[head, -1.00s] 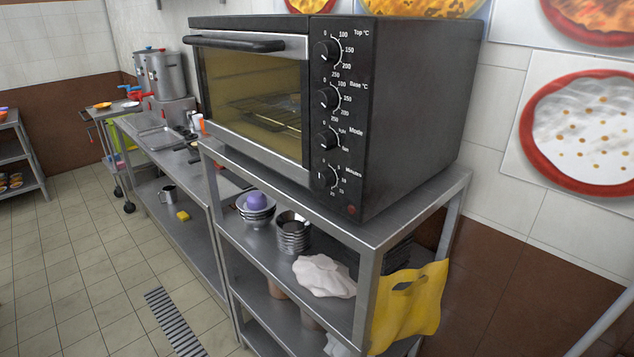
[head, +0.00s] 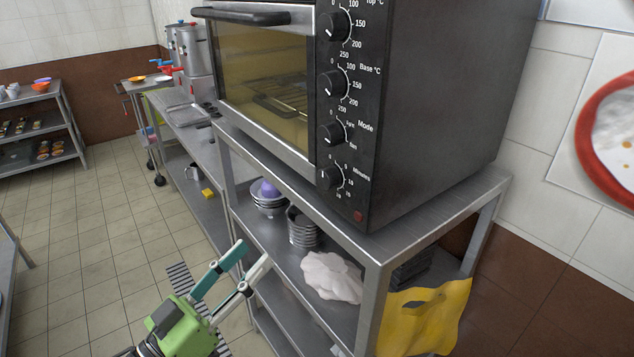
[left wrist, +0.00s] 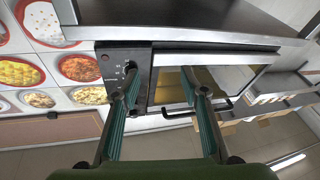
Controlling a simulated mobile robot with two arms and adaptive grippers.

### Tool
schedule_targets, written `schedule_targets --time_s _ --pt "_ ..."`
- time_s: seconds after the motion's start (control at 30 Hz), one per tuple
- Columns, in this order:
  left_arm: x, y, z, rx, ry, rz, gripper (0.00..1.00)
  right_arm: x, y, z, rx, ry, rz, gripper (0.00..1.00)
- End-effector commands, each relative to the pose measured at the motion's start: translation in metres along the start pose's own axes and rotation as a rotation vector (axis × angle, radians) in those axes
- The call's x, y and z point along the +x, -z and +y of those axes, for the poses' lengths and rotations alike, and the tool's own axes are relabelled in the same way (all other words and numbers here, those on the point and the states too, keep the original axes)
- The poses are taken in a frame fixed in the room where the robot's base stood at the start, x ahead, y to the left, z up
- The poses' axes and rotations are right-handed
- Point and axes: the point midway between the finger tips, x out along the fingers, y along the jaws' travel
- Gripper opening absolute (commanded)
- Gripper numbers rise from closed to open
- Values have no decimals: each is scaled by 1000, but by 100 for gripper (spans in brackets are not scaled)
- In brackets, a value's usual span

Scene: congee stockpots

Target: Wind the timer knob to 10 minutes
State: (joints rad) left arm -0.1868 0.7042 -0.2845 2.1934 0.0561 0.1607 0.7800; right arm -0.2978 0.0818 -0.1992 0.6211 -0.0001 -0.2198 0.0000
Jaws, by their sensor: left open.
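The timer knob (head: 331,178) is the lowest black knob on the oven's front panel, beside a minutes scale; its exact setting is too small to read. The black oven (head: 430,110) stands on a metal shelf unit. My left gripper (head: 253,258) is open and empty, low in front of the shelf unit, below and left of the knob and apart from it. In the left wrist view the picture is turned over; the open fingers (left wrist: 158,72) frame the oven front, with the left finger partly covering the knob panel (left wrist: 113,68). My right gripper is not in view.
The shelf unit (head: 420,225) holds bowls (head: 268,205), stacked dark tins (head: 302,230), a white cloth (head: 332,277) and a yellow bag (head: 425,320). The oven door handle (head: 240,16) juts forward. A long counter (head: 190,130) runs behind to the left. The tiled floor at left is open.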

Motion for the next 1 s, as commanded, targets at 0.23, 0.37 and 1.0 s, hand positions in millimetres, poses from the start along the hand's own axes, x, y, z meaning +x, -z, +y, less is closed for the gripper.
schedule_targets --time_s 0.23,0.37,1.0 --pt "3 50 60 -37 -142 71 40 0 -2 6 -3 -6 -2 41" --pt "12 54 62 -39 -144 77 40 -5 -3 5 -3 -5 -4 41" --pt "123 62 77 -38 -142 74 40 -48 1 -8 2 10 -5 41"
